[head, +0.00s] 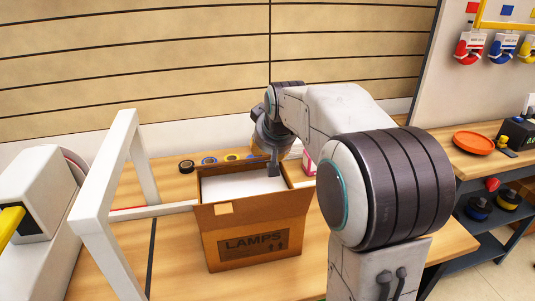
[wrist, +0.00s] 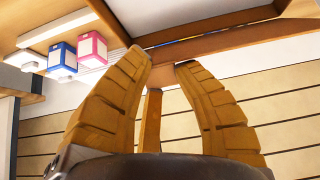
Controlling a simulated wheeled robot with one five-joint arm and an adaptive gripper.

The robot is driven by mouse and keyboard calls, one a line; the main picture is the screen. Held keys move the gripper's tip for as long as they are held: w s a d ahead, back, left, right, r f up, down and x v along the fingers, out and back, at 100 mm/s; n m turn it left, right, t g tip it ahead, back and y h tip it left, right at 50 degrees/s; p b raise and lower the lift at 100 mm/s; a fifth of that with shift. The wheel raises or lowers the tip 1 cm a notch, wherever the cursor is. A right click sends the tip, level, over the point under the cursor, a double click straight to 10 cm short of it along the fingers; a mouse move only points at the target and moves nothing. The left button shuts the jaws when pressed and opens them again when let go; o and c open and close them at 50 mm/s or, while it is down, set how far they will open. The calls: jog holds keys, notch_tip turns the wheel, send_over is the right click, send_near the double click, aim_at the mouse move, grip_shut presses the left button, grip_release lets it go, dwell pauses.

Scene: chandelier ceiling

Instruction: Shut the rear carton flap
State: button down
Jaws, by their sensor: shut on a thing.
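The open carton (head: 218,245), brown with a "LAMPS" label on its front, stands on the wooden table. Its top is open and something white (head: 225,186) shows inside. My gripper (head: 272,172) points down at the rear right part of the opening. In the wrist view my gripper (wrist: 163,62) has its fingertips closed in at a brown cardboard strip (wrist: 240,42), which looks like the rear flap. The fingers are shut on it. In the head view the rear flap is mostly hidden and its angle is hard to tell.
A white frame (head: 125,150) stands left of the carton. Tape rolls (head: 209,161) lie behind it on the table. Pink (wrist: 92,49) and blue (wrist: 62,57) boxes show in the wrist view. A slatted wall (head: 150,60) closes off the back. An orange plate (head: 473,142) is on the right bench.

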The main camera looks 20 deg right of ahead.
jog(key=c, duration=2)
grip_release()
jog(key=shift+s+a+f+b, duration=0.2)
jog(key=shift+s+f+b, duration=0.35)
jog(key=shift+f, duration=0.15)
jog(key=shift+o, duration=1.4)
jog(key=shift+w+d, duration=0.1)
jog(key=shift+w, duration=0.05)
jog(key=o, duration=0.9)
jog(key=shift+r, duration=0.15)
jog(key=v, duration=1.2)
